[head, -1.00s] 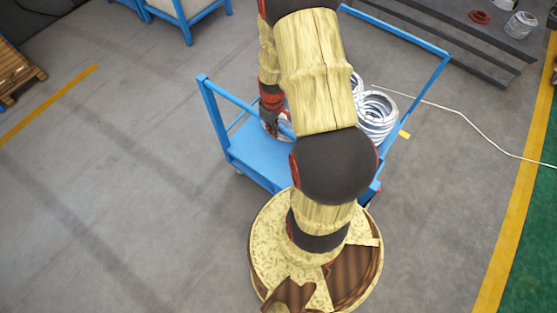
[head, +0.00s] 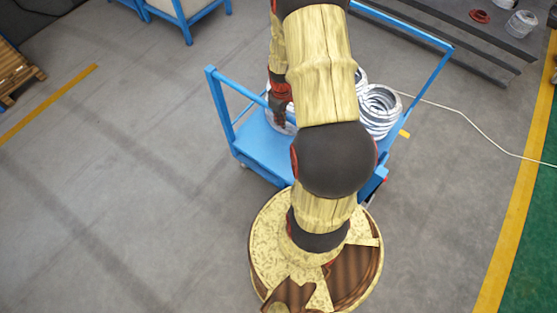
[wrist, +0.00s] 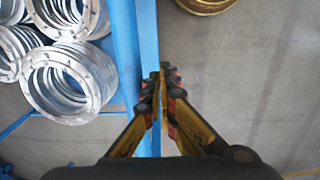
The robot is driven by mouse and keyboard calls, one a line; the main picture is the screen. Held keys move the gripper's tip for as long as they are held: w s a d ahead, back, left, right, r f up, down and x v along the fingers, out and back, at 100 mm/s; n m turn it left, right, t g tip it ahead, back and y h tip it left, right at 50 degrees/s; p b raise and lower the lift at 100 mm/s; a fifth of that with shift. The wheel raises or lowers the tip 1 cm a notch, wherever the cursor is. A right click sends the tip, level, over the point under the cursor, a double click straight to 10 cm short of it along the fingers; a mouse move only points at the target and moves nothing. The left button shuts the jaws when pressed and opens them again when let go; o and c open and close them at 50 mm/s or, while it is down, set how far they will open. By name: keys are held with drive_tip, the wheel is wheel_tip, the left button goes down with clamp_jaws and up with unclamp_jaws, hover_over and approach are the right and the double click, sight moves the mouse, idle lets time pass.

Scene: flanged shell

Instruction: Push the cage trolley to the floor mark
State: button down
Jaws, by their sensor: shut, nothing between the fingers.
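The cage trolley (head: 256,150) is blue, with a flat deck and tall end rails, and stands beyond my base in the head view. It carries several silver flanged rings (head: 380,112), which also show at the left in the wrist view (wrist: 68,85). My gripper (wrist: 160,75) is shut and empty, with its fingertips over or against a blue rail (wrist: 148,40); I cannot tell if they touch. In the head view my arm hides part of the trolley. A small yellow patch (head: 404,133) shows on the floor at the trolley's right; I cannot tell if it is the floor mark.
A pale cable (head: 470,125) crosses the floor at the right. Dark steps (head: 440,30) lie behind the trolley. A yellow line (head: 505,225) borders green floor at the right. Another blue trolley (head: 187,22) and pallets (head: 18,75) stand far left. The left floor is clear.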

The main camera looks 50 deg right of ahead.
drive_tip(key=shift+w+d+b, duration=0.95)
drive_tip(key=shift+d+b, duration=0.85)
drive_tip(key=shift+d, duration=10.2)
drive_tip(key=a+r+p, duration=0.4)
drive_tip(key=a+r, duration=0.2)
drive_tip(key=r, duration=0.2)
drive_tip(key=shift+s+a, duration=0.25)
drive_tip(key=shift+a, duration=0.05)
